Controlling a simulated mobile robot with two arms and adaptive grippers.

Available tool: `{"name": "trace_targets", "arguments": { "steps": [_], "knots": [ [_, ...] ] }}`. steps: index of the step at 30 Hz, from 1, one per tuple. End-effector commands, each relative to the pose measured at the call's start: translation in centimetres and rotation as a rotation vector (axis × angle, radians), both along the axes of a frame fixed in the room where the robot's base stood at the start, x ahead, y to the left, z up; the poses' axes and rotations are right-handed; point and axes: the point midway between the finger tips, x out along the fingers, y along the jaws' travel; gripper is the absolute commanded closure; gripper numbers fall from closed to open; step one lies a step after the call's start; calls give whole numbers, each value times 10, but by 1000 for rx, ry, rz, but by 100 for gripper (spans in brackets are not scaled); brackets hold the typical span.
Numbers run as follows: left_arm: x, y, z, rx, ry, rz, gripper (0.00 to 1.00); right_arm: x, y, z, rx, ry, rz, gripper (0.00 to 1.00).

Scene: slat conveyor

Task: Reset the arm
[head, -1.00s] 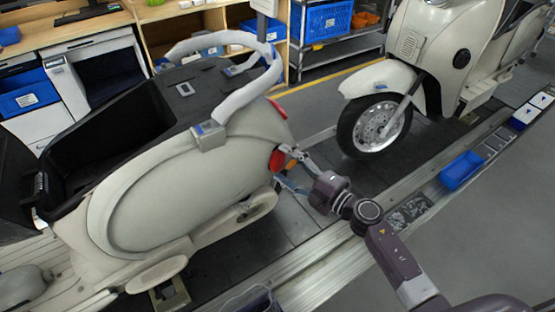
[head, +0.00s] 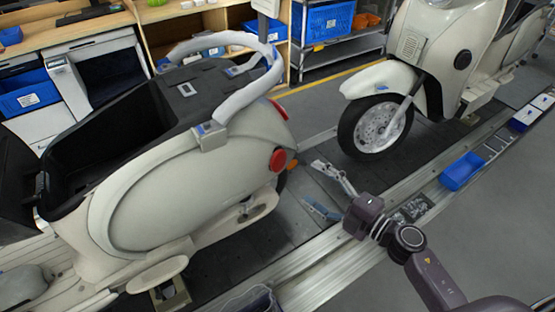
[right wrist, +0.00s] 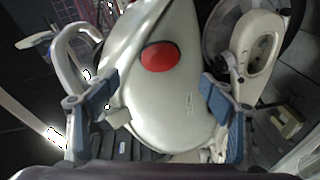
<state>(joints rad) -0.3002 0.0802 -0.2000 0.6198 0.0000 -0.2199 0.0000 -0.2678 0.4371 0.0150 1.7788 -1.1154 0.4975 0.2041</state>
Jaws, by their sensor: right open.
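My right arm comes in from the lower right of the head view. Its gripper (head: 328,192) is open and empty, behind the tail of the cream scooter (head: 180,190) and apart from it. In the right wrist view the two blue-padded fingers (right wrist: 160,110) are spread wide. The scooter's rear body (right wrist: 165,90) with its round red tail light (right wrist: 160,56) shows between and beyond them. The red tail light also shows in the head view (head: 278,159). My left gripper is not in view.
A second cream scooter (head: 425,75) stands on the conveyor at the upper right. A blue bin (head: 462,171) and small parts sit along the conveyor's edge rail. Shelves with blue bins (head: 322,22) stand at the back. Grey floor at the lower right is clear.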

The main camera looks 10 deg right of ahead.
Motion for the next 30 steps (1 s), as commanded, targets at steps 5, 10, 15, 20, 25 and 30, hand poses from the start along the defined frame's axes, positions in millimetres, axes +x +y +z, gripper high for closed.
{"name": "trace_targets", "arguments": {
  "steps": [5, 10, 15, 20, 25, 30],
  "knots": [
    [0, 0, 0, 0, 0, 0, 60, -14, -8, 1, 0, 0, 1, 24],
    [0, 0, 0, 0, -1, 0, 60, -16, -10, 1, 0, -2, 1, 24],
    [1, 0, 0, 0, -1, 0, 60, -16, -10, 1, 1, -1, 1, 24],
    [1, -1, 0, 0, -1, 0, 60, -15, -11, -1, 5, 5, -4, 24],
    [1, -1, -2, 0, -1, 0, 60, -11, -32, -52, 105, 116, -116, 24],
    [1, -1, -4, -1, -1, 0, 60, -27, -67, -168, 279, 360, -351, 24]
  ]
}}
